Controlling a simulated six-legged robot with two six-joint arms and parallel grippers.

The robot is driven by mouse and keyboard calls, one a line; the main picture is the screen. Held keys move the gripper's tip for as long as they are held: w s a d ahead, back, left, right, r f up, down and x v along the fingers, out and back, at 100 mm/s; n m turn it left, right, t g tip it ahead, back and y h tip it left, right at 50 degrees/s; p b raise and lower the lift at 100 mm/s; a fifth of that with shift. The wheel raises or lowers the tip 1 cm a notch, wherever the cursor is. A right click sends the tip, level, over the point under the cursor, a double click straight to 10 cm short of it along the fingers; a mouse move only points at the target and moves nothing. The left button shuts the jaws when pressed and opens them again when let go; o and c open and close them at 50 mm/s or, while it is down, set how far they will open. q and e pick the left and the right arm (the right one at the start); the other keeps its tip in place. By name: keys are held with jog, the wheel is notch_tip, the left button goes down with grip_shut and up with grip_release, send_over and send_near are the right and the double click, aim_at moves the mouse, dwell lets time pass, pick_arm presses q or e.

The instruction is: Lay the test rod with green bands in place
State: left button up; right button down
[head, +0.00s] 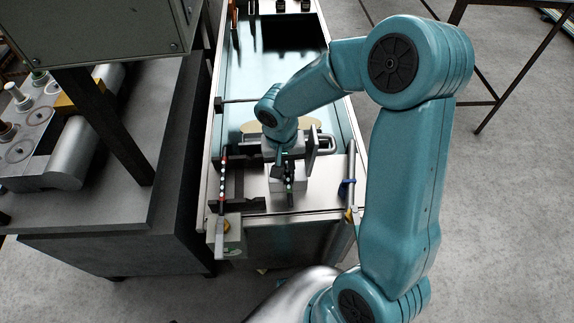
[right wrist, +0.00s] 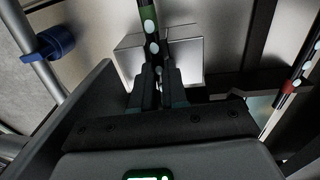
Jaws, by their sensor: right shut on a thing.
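My right gripper (head: 286,170) is above the near end of the bench. Its fingers (right wrist: 160,85) are closed around a dark rod with a green band and white dots (right wrist: 149,22), the test rod. In the head view only a short dark piece of the rod (head: 289,184) shows below the gripper. A pale metal block (right wrist: 190,60) lies behind the rod; I cannot tell whether they touch. The rod's far end is cut off in the wrist view. My left gripper is not in view.
A similar rod with red bands (head: 222,180) lies at the left; it also shows in the right wrist view (right wrist: 300,75). A bar with a blue band (head: 346,187) is at the right. A dark bench with machinery (head: 150,205) stands left; open floor (head: 500,230) lies right.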

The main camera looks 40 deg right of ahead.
jog(key=shift+s+a+f, duration=0.15)
jog(key=shift+s+f, duration=0.15)
jog(key=shift+f, duration=0.3)
jog(key=c, duration=1.1)
grip_release()
jog(key=shift+c, duration=0.2)
jog(key=shift+o, duration=0.3)
jog(key=shift+r, duration=0.1)
jog(key=shift+w+r, duration=0.15)
jog(key=shift+r, duration=0.2)
jog(key=r, duration=0.1)
jog(key=w+r, duration=0.1)
jog(key=r, duration=0.1)
jog(key=shift+p, duration=0.35)
notch_tip(320, 180, up, 14)
jog(key=p, duration=0.1)
jog(key=shift+s+a+f+p, duration=0.15)
jog(key=shift+a+f+p, duration=0.05)
jog(key=shift+a+p, duration=0.15)
